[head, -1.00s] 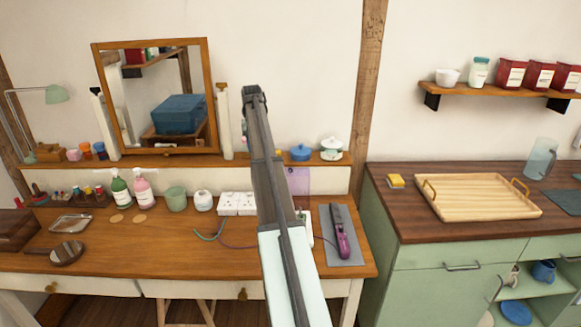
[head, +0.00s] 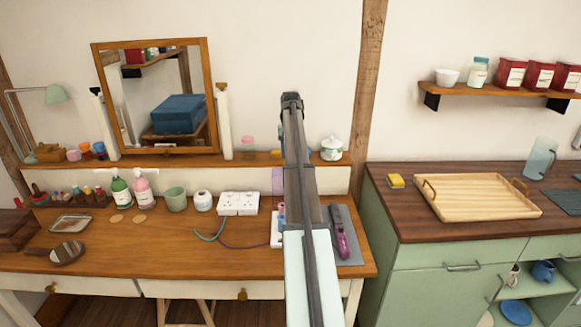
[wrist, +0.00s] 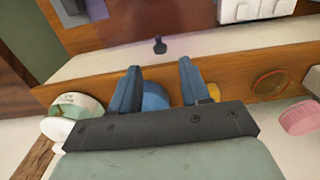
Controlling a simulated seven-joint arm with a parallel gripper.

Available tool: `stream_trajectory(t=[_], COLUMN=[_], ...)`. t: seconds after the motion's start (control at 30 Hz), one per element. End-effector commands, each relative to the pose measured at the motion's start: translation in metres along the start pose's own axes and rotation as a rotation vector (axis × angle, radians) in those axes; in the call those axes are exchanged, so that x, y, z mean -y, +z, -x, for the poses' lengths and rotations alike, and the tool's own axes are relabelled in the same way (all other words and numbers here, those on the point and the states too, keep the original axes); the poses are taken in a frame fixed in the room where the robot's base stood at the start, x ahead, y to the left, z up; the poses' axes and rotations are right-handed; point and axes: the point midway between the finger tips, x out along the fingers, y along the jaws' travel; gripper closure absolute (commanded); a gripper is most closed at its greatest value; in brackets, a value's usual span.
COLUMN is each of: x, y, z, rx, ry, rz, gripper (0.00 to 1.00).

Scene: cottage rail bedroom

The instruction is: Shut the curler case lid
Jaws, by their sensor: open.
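The curler case stands on the wooden dressing table, mostly behind my arm in the head view. Its lilac see-through lid (head: 278,181) stands raised, with only its left edge showing. The left edge of its white base (head: 276,230) and some pink and blue curlers show beside the arm. In the wrist view a small dark tab (wrist: 160,46) shows near the purple-tinted area, seemingly part of the lid. My gripper (head: 292,98) is high above the back shelf, beyond the lid. In the wrist view my gripper (wrist: 160,66) has its fingers apart and holds nothing.
A blue pot (wrist: 155,97) shows between and beyond my fingers on the shelf. A white lidded pot (head: 331,149) and a pink-lidded jar (head: 248,143) stand nearby. A socket strip (head: 238,203) is left of the case; a curling iron (head: 341,240) lies on a grey mat right of it.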

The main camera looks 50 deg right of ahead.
Motion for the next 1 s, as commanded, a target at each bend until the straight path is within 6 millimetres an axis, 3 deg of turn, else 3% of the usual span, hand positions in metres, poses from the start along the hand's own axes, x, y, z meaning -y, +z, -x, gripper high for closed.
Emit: stream_trajectory(t=[0.2,0.4,0.87,1.0], x=[0.0,0.0,0.0,0.0], y=[0.001,0.0,0.0,0.0], z=[-0.037,-0.057,-0.065,-0.065], rx=[0.001,0.0,0.0,0.0], ry=[0.0,0.0,0.0,0.0], rz=[0.0,0.001,0.001,0.001], gripper=[0.54,0.54,0.54,0.67])
